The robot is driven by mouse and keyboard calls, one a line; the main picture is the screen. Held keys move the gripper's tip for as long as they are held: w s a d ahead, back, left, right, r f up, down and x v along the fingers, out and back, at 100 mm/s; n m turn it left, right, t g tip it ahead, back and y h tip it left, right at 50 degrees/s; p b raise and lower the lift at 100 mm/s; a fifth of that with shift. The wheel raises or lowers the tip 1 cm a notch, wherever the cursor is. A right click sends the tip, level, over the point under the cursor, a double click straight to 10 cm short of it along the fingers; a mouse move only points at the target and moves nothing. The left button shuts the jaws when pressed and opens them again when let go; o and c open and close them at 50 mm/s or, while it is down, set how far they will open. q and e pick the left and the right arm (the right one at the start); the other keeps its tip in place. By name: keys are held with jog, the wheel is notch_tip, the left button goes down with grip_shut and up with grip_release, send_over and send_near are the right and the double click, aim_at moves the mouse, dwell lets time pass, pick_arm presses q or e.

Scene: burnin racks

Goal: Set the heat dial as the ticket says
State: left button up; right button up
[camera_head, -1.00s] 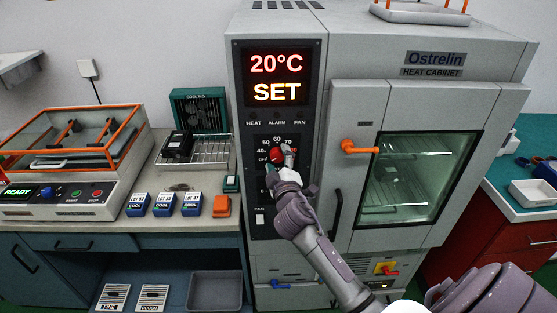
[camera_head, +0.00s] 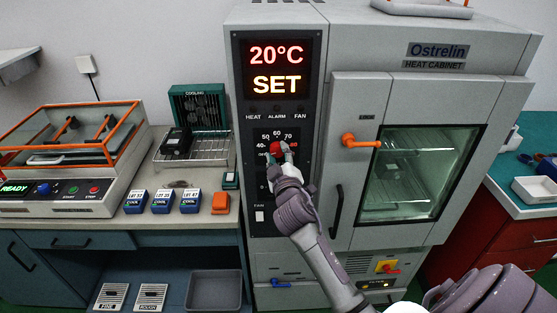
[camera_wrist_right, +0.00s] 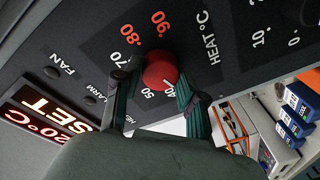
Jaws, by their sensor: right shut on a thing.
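The red heat dial (camera_head: 275,148) sits on the cabinet's black control panel (camera_head: 253,133), under the display (camera_head: 275,70) reading 20°C and SET. In the right wrist view, the dial (camera_wrist_right: 160,72) carries a short white mark facing the 40. The numbers 50, 70, 80 and 90 also show around it; a finger hides part of the scale. My right gripper (camera_head: 283,156) is shut on the dial, a dark green finger on each side, also in the wrist view (camera_wrist_right: 156,90). My left gripper is out of view. I cannot make out a ticket.
A bench (camera_head: 190,222) on the left holds a cooling rack (camera_head: 207,147), several blue lot blocks and an orange-framed machine (camera_head: 75,150).

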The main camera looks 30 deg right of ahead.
jog(key=m+b, duration=0.2)
jog(key=m, duration=0.1)
jog(key=shift+f, duration=0.2)
jog(key=shift+m+h+b, duration=0.4)
jog(key=shift+m+b, duration=0.35)
jog(key=shift+m, duration=0.55)
jog(key=shift+r, duration=0.1)
jog(key=o, duration=1.1)
jog(key=shift+o, duration=0.2)
jog(key=v, duration=0.7)
jog(key=shift+s, duration=0.2)
jog(key=shift+a, duration=0.15)
